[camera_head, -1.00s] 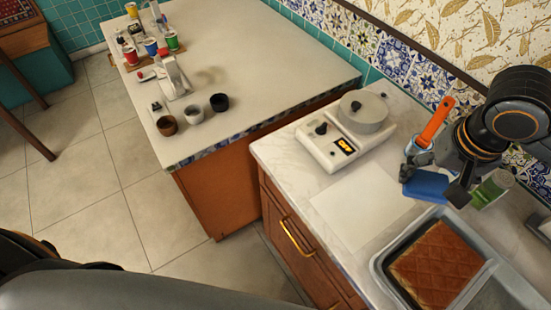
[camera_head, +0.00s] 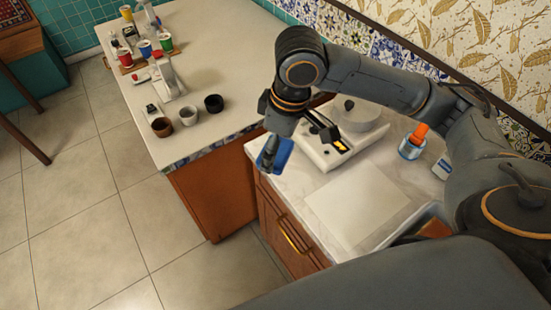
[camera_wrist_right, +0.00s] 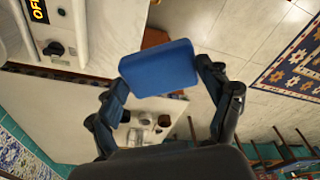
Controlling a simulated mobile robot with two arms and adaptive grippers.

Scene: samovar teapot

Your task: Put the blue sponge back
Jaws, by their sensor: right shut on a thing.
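The blue sponge (camera_head: 284,152) is between the fingers of my right gripper (camera_head: 270,153). In the head view they are at the left end of the near counter, in front of the white appliance. The right wrist view shows the sponge's broad blue face (camera_wrist_right: 158,65), with the right gripper's fingers (camera_wrist_right: 162,80) shut on its two sides. The sponge is held in the air, with floor and counters beyond it. My left gripper is not in view.
A white appliance (camera_head: 338,150) with a lit display stands beside the right gripper. A blue cup (camera_head: 408,151) with an orange-handled tool is behind, by the wall. A pale sheet (camera_head: 355,205) lies bare on the counter. Several cups stand on the far counter (camera_head: 235,60).

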